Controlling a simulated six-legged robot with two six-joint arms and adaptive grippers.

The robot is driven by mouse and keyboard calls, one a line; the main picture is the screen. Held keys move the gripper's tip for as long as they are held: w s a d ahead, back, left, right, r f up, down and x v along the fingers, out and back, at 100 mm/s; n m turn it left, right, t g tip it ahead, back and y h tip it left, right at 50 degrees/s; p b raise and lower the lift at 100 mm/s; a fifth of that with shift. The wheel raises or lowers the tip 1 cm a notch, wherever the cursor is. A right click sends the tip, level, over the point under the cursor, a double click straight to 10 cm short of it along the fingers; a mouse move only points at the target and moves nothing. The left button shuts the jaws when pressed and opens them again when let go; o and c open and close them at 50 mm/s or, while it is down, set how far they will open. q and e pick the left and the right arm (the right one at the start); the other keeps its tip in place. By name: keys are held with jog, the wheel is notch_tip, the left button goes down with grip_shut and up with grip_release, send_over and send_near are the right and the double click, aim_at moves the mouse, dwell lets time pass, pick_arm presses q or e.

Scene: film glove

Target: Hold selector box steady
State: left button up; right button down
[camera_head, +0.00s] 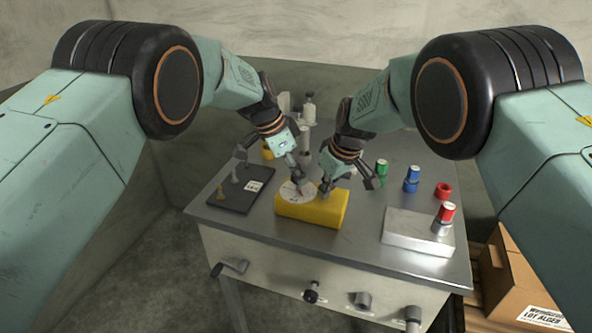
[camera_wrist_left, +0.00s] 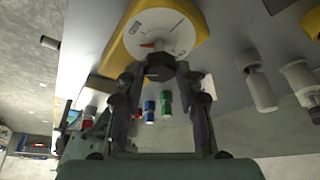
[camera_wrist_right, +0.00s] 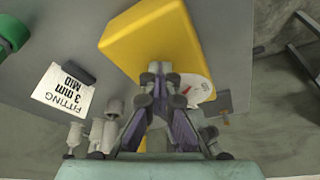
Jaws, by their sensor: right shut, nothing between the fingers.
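The selector box is a yellow block (camera_head: 312,210) on the metal bench, with a white round dial (camera_head: 297,192) on it. The dial has a red pointer mark (camera_wrist_left: 147,45) and a dark knob (camera_wrist_left: 160,67). My left gripper (camera_head: 299,181) is over the dial. In the left wrist view its fingers (camera_wrist_left: 160,80) stand apart on either side of the knob, and contact is unclear. My right gripper (camera_head: 325,190) is shut and empty at the box's top beside the dial. In the right wrist view its tips (camera_wrist_right: 161,72) overlap the yellow body (camera_wrist_right: 150,38); whether they touch is unclear.
Green (camera_head: 381,168) and blue (camera_head: 411,178) cylinders and a red ring (camera_head: 443,190) stand to the right. A metal block (camera_head: 418,232) holds a red-topped piece (camera_head: 445,212). A dark tray (camera_head: 240,192) lies left. A cardboard box (camera_head: 518,280) is beside the bench.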

pick_arm(q)
jog(key=shift+s+d, duration=0.1)
jog(key=shift+s, duration=0.05)
jog(key=c, duration=0.5)
jog(key=shift+o, duration=0.2)
jog(key=shift+f+n, duration=0.1)
jog(key=shift+n, duration=0.2)
jog(key=n, duration=0.1)
jog(key=n+t+y, duration=0.1)
jog(key=n, duration=0.1)
jog(key=shift+s+d+n, duration=0.1)
jog(key=shift+s+n, duration=0.1)
jog(key=shift+n, duration=0.1)
jog(key=n, duration=0.2)
jog(key=n+t+y, duration=0.1)
jog(key=n, duration=0.1)
jog(key=shift+n+y, duration=0.3)
jog(key=shift+n, duration=0.1)
jog(key=shift+f, duration=0.1)
jog(key=o, duration=1.2)
jog(key=shift+d, duration=0.1)
jog(key=shift+c, duration=0.2)
